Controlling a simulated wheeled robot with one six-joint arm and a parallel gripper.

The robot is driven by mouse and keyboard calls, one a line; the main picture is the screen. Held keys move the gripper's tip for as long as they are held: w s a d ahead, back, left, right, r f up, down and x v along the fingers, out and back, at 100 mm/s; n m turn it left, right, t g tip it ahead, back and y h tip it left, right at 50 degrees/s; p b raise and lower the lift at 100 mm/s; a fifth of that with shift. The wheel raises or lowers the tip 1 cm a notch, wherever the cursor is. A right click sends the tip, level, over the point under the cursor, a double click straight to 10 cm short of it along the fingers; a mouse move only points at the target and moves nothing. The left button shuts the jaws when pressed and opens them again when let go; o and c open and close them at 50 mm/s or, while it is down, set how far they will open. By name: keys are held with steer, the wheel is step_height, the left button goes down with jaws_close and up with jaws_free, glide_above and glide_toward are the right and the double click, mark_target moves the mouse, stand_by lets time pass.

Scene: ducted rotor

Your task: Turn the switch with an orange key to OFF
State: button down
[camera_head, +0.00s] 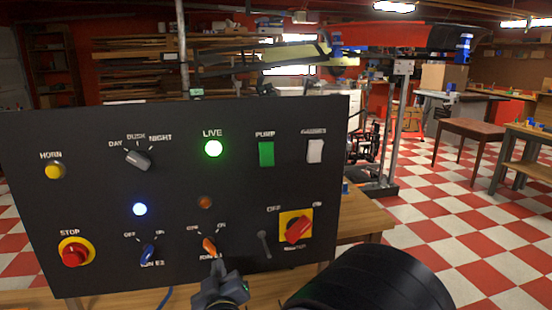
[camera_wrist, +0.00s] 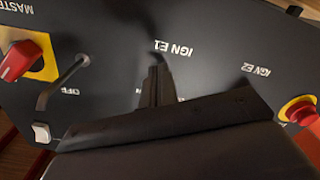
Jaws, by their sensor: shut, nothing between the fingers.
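The switch with the orange key (camera_head: 209,246) is in the lower middle of the black panel in the head view. The key's upper end leans left, toward the left label of its pair; its lower end is close to my fingertips. My gripper (camera_head: 216,268) is shut and empty, just below the key; whether it touches the key I cannot tell. In the wrist view my gripper (camera_wrist: 154,75) points at the panel near the upside-down IGN E1 label (camera_wrist: 168,48). The orange key is hidden there. The round lamp (camera_head: 205,202) above the key is dull orange.
A blue key switch (camera_head: 148,254) is left of the orange one, under a lit blue lamp (camera_head: 139,209). A grey lever (camera_head: 264,244) and a red master switch (camera_head: 298,229) are to the right. A red STOP button (camera_head: 75,254) is at far left.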

steer(key=shift+w+a, duration=0.1)
steer(key=shift+w, duration=0.35)
steer(key=shift+a+r+p, duration=0.2)
steer(key=shift+r+p, duration=0.15)
steer(key=shift+r, duration=0.15)
stand_by(0.4)
steer(key=shift+d+r+b, duration=0.15)
steer(key=shift+r+b, duration=0.2)
steer(key=shift+r, duration=0.05)
stand_by(0.5)
steer(key=shift+w+f, duration=0.1)
steer(key=shift+d+f+b, duration=0.2)
steer(key=shift+f+b, duration=0.1)
steer(key=shift+b, duration=0.15)
steer(key=v, duration=0.6)
steer(key=shift+f, duration=0.25)
steer(key=shift+d, duration=0.15)
steer(key=shift+r+p, duration=0.1)
steer(key=shift+p, duration=0.2)
